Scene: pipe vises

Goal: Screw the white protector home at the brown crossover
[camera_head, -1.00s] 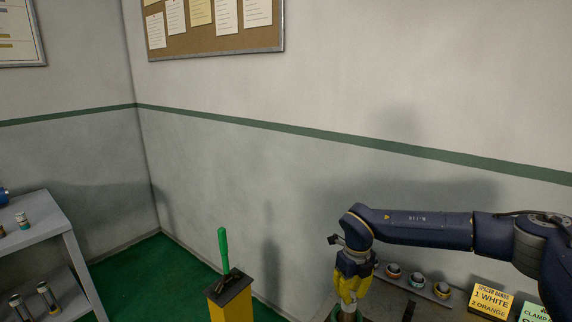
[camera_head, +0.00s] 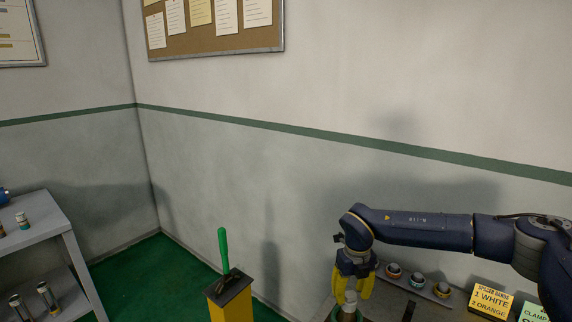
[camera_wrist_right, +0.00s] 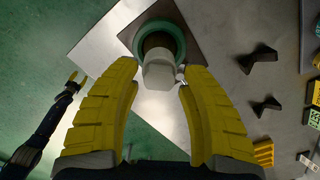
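The white protector (camera_wrist_right: 158,72) sits at the end of a brown piece (camera_wrist_right: 157,42), which stands inside a green ring (camera_wrist_right: 181,40). In the head view the white protector (camera_head: 350,297) shows between the fingers, above the green ring. My right gripper (camera_head: 353,296) points down over it. In the wrist view the yellow fingers of this gripper (camera_wrist_right: 160,68) are spread on both sides of the protector, with gaps visible. How far the protector is seated cannot be told. My left gripper (camera_wrist_right: 76,80) shows small at the left of the wrist view, away from the protector.
A holder with several coloured rings (camera_head: 418,282) stands right of the gripper. A yellow sign (camera_head: 491,300) and a green sign (camera_head: 534,312) are further right. Dark bow-shaped pieces (camera_wrist_right: 262,58) lie on the bench. A yellow post with a green handle (camera_head: 223,250) stands left.

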